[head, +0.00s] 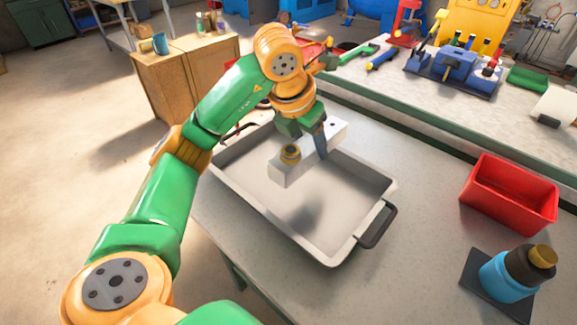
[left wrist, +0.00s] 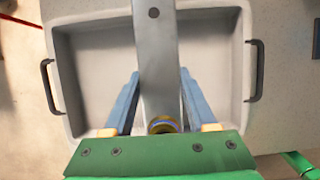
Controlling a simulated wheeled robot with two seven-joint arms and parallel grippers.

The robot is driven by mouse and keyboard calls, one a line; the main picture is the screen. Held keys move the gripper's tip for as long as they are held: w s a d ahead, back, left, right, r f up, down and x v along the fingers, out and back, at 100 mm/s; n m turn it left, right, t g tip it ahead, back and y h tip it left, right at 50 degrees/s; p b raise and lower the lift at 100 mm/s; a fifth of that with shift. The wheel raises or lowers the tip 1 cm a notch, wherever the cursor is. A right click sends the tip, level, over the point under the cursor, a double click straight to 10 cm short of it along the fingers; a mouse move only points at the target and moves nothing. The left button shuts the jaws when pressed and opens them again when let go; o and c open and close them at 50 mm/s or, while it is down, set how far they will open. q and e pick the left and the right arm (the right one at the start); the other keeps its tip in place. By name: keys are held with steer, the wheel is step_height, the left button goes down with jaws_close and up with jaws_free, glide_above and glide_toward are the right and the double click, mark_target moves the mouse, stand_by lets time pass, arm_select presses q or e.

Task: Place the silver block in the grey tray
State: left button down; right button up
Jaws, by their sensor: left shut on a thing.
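The silver block (head: 294,166) is a long pale bar with a brass-coloured round fitting near one end. My left gripper (head: 306,140) is shut on it and holds it over the grey tray (head: 337,255). In the left wrist view the block (left wrist: 158,60) runs lengthwise between the two fingers of the gripper (left wrist: 158,95), with the tray (left wrist: 66,85) behind it. The tray has dark handles, and no other thing shows inside it. Whether the block touches the tray floor is hard to tell. My right gripper is not in view.
A red bin (head: 509,192) stands right of the tray. A blue and black bottle-like object (head: 510,275) stands on a dark pad at the lower right. A workbench (head: 440,105) with tools lies behind. Bare table shows between the tray and the red bin.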

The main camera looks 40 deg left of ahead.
arm_select(q)
steer(key=a+f, duration=0.5)
steer(key=shift+a+f+b, duration=0.15)
steer(key=shift+f+b, duration=0.1)
steer(key=shift+b, duration=0.1)
steer(key=f, duration=0.3)
steer(key=shift+a+f, duration=0.35)
steer(key=shift+f, duration=0.05)
steer(key=shift+c, duration=1)
jaws_free()
steer(key=shift+s+d, duration=0.1)
steer(key=shift+s, duration=0.1)
steer(key=p+v, duration=0.1)
steer(key=v, duration=1.1)
steer(key=shift+r+p, duration=0.1)
steer(key=shift+p, duration=0.2)
